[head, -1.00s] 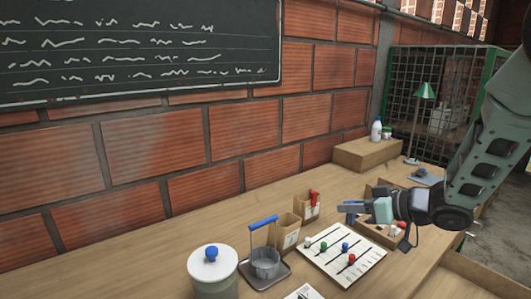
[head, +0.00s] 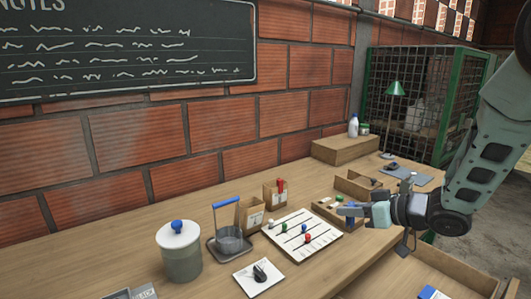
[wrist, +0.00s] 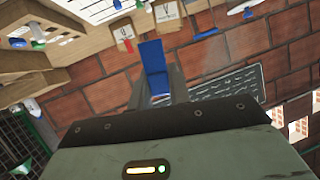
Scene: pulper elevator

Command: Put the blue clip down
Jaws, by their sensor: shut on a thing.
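The blue clip (wrist: 153,58) shows in the wrist view as a flat blue piece between my fingers. In the head view my gripper (head: 349,211) is shut on it, above the front right part of the bench, over or in front of the wooden divided tray (head: 357,188). In the head view the clip is small and mostly hidden by the fingers. I cannot tell how high it is held, but no contact with the bench shows.
A white board with coloured knobs (head: 298,250) lies left of my gripper. Cardboard boxes (head: 250,215) stand behind the board. Bare bench lies in front.

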